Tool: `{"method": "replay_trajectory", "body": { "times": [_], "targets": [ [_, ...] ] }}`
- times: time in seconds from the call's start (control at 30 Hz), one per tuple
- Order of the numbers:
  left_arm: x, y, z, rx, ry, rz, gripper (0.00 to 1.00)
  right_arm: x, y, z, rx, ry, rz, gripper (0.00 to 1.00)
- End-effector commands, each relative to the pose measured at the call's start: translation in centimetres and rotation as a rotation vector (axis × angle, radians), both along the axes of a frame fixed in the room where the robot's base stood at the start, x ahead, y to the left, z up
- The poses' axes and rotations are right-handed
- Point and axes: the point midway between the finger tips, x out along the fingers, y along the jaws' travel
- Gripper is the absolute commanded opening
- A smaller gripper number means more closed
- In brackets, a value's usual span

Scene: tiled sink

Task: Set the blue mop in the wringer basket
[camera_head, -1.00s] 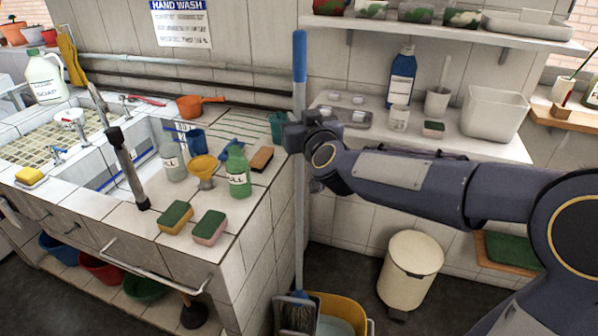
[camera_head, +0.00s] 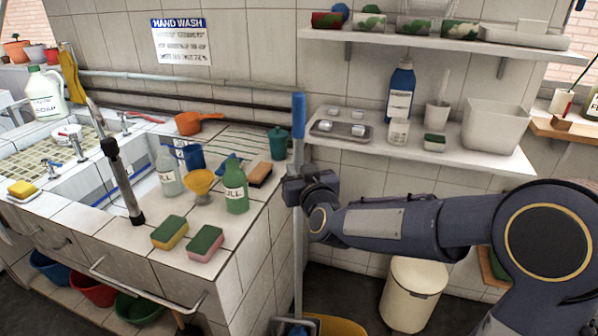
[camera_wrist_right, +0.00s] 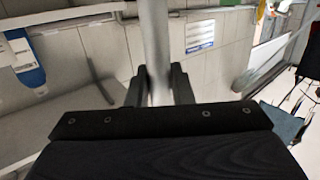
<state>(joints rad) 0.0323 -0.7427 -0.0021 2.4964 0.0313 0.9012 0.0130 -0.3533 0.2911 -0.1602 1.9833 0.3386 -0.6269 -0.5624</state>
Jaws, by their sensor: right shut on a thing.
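The mop has a long pale pole with a blue grip (camera_head: 299,115) at its top and stands about upright. My right gripper (camera_head: 294,190) is shut on the pole, below the blue grip. In the right wrist view the pole (camera_wrist_right: 155,40) runs between the two dark fingers (camera_wrist_right: 159,88). At the bottom edge of the head view, a bit of the blue mop head (camera_head: 297,329) shows at the dark wringer basket (camera_head: 280,325), beside the yellow bucket (camera_head: 340,327). The picture edge cuts off most of the basket, so how deep the head sits is hidden. My left gripper is not in view.
The tiled counter (camera_head: 262,225) with sponges and bottles is close on the pole's left. A wall shelf (camera_head: 460,150) with containers is behind on the right. A cream bin (camera_head: 411,293) stands on the floor right of the bucket.

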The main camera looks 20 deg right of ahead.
Motion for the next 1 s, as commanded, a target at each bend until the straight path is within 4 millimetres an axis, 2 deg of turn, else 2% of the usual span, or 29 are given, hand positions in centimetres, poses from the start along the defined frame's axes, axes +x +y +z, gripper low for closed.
{"method": "replay_trajectory", "body": {
  "times": [0.13, 0.17, 0.3, 0.67, 0.77, 1.0],
  "targets": [
    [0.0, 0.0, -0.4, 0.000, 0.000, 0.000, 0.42, 0.0, 0.0, -0.3, 0.000, -0.005, -0.001, 0.00],
    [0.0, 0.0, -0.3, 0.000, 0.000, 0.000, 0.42, 0.0, 0.0, -0.3, 0.000, 0.000, 0.000, 0.23],
    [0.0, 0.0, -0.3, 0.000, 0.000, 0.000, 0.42, 0.0, 0.0, -0.3, 0.000, 0.001, 0.000, 0.41],
    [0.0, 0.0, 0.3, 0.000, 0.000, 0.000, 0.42, -0.1, 0.0, 0.3, 0.000, 0.000, 0.000, 0.42],
    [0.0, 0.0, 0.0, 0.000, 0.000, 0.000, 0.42, -1.4, -0.1, 0.3, 0.000, -0.001, 0.000, 0.42],
    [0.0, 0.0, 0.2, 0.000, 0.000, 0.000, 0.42, -6.6, -0.2, 0.7, 0.001, -0.001, 0.001, 0.42]
  ]
}}
